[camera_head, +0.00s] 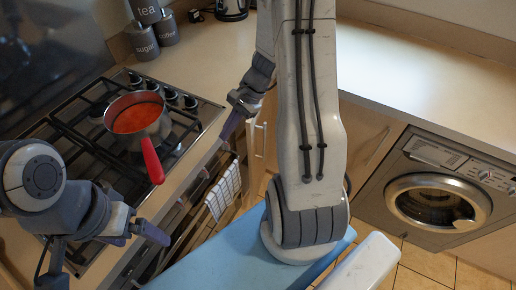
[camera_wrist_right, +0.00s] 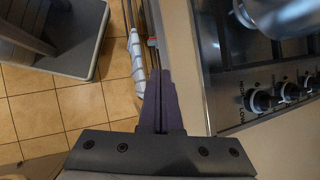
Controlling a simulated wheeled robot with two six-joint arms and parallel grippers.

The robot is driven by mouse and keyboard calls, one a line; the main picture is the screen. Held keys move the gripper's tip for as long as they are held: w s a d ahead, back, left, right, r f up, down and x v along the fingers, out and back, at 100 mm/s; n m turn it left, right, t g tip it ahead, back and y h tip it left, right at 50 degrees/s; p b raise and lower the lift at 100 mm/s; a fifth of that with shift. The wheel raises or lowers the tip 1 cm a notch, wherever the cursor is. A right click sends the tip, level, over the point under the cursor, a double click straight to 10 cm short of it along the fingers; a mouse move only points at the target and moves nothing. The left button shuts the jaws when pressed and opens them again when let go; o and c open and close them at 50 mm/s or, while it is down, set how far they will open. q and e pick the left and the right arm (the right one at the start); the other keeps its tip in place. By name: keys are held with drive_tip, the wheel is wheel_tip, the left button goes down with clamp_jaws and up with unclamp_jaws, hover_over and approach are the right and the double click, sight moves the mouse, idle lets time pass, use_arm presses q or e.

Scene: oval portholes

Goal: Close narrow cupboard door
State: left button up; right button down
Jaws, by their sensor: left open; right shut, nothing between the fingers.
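A narrow cream cupboard door (camera_head: 268,122) with a pale upright handle shows under the counter, between the oven front and my right arm. The arm hides part of it, so I cannot tell how far it stands open. My right gripper (camera_head: 231,123) is shut and empty, left of the door, by the counter edge. In the right wrist view its purple fingers (camera_wrist_right: 160,102) are together, beside the counter edge. My left gripper (camera_head: 133,238) is open and empty at the lower left, in front of the hob.
A red-handled pan (camera_head: 138,120) stands on the hob (camera_head: 75,138). A checked towel (camera_head: 223,192) hangs at the oven front. A washing machine (camera_head: 436,195) is at the right.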

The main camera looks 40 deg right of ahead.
drive_tip(key=s+d+f+m+t+h+b, duration=0.1)
drive_tip(key=s+d+f+m+t+b, duration=0.15)
drive_tip(key=d+f+m, duration=0.65)
drive_tip(key=s+d+f+m+t+b, duration=0.1)
drive_tip(key=s+d+f+m+t, duration=0.5)
drive_tip(key=d, duration=0.6)
drive_tip(key=n+g+p, duration=0.1)
drive_tip(key=n+g, duration=0.1)
approach(253, 150)
wheel_tip(253, 150, down, 3)
drive_tip(key=w+a, duration=0.1)
drive_tip(key=w+a+p, duration=0.1)
drive_tip(key=w, duration=0.1)
drive_tip(key=shift+w+a+f, duration=0.25)
drive_tip(key=shift+a+f, duration=0.05)
drive_tip(key=shift+f, duration=0.05)
use_arm(q)
wheel_tip(253, 150, down, 2)
use_arm(e)
drive_tip(key=shift+h, duration=0.3)
